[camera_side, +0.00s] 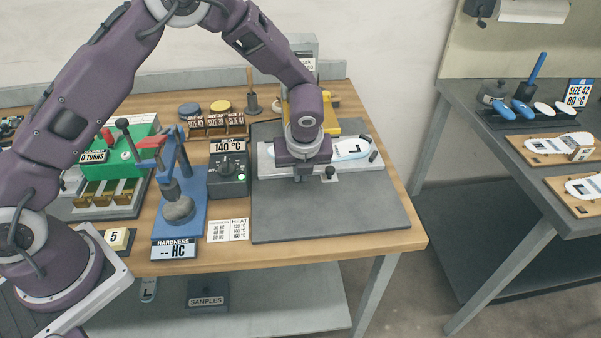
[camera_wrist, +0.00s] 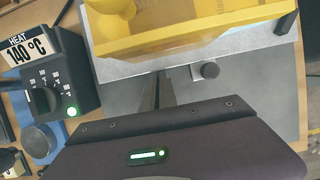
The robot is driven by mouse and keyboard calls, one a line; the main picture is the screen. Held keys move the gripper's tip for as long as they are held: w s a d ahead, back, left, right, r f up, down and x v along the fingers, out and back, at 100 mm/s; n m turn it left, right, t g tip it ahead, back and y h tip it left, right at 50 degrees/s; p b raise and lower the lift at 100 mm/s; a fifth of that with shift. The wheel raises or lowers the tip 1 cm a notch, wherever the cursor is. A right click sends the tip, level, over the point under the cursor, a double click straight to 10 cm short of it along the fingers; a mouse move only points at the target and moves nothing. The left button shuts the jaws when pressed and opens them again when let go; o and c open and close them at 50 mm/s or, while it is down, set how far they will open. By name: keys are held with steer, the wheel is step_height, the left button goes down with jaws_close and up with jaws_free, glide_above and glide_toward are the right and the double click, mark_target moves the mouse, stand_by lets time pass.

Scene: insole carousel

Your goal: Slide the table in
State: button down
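The sliding table (camera_side: 265,160) is a light grey metal plate on the dark mat, under a yellow press. A white and blue insole piece marked L (camera_side: 352,149) lies on its right part. A small dark knob (camera_side: 330,174) stands at its front edge; the knob also shows in the wrist view (camera_wrist: 205,71). My gripper (camera_side: 298,180) points down at the table's front edge, left of the knob. In the wrist view its dark fingers (camera_wrist: 164,88) look close together with nothing visible between them. Whether they touch the plate edge is unclear. My wrist hides part of the table.
The yellow press (camera_wrist: 190,25) stands behind my gripper. A heater box (camera_side: 229,175) reading 140 °C and a blue hardness tester (camera_side: 192,205) stand to the left. The front of the dark mat (camera_side: 330,218) is clear. A second bench (camera_side: 480,110) is at right.

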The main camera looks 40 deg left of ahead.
steer(key=shift+w+a, duration=0.3)
steer(key=shift+a, duration=0.15)
steer(key=s+d, duration=0.2)
steer(key=d, duration=0.1)
steer(key=shift+s, duration=0.3)
steer(key=s+v, duration=0.1)
steer(key=v, duration=1)
steer(key=s+a+r+n, duration=0.7)
steer(key=s+r+n, duration=0.1)
steer(key=r+n, duration=0.25)
steer(key=s+a+r+n+t+h, duration=0.1)
steer(key=s+r+n, duration=0.1)
steer(key=s+n, duration=0.6)
steer(key=s+a+r+n+t+h, duration=0.1)
steer(key=s+r+n+h, duration=0.1)
steer(key=s+n, duration=0.6)
steer(key=shift+s+a+t, duration=0.3)
steer(key=shift+s+a, duration=0.1)
steer(key=shift+s, duration=0.35)
